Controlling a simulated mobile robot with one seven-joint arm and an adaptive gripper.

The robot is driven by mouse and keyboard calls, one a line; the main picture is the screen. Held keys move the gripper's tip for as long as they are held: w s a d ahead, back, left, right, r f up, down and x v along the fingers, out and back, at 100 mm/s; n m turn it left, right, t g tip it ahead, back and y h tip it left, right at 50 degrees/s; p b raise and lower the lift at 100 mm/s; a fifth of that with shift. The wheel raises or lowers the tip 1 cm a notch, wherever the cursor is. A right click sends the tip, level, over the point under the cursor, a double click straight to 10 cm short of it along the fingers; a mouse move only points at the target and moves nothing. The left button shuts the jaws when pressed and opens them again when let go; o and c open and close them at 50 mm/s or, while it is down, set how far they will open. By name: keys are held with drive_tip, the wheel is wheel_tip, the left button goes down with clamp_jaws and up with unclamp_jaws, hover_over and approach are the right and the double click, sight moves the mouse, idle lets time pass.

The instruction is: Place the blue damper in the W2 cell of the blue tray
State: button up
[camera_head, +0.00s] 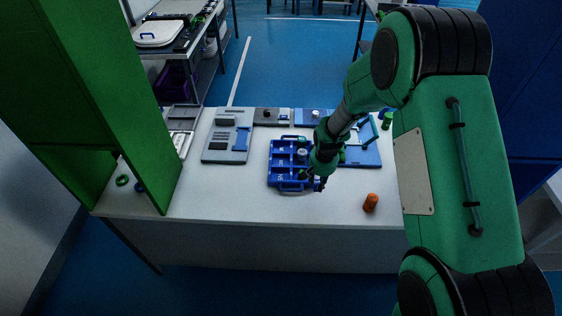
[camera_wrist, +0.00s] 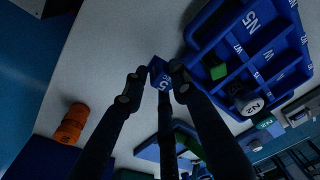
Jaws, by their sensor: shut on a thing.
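The blue tray (camera_head: 273,165) lies on the table in the head view, left of my gripper (camera_head: 319,182). In the wrist view the blue tray (camera_wrist: 200,42) fills the upper right, with white cell labels such as N5 and W1. My gripper (camera_wrist: 156,80) is shut on a small blue piece with white marks, the blue damper (camera_wrist: 158,66). It is held outside the tray, beside its edge. In the head view the damper cannot be made out at the fingertips. A green block (camera_wrist: 218,71) and a pale cylinder (camera_wrist: 248,104) sit in tray cells.
A grey-blue panel (camera_head: 228,137) lies left of the tray. A green shelf (camera_head: 95,90) stands at the left. The front strip of the table is mostly clear.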

drive_tip(key=shift+m, duration=0.7)
drive_tip(key=a, duration=0.3)
drive_tip(key=a+r+p, duration=0.1)
drive_tip(key=a, duration=0.3)
drive_tip(key=w+a, duration=0.1)
drive_tip(key=a, duration=0.2)
drive_tip(key=shift+a+r, duration=0.15)
drive_tip(key=shift+a, duration=0.2)
drive_tip(key=shift+w, duration=0.1)
hover_over(282, 163)
drive_tip(key=shift+s+f, duration=0.3)
drive_tip(key=shift+f, duration=0.5)
drive_tip(key=shift+f, duration=0.1)
drive_tip(key=shift+f+b, duration=0.4)
drive_tip(key=shift+f, duration=1.2)
clamp_jaws()
drive_tip(key=shift+f, duration=0.2)
drive_tip(key=o, duration=0.9)
unclamp_jaws()
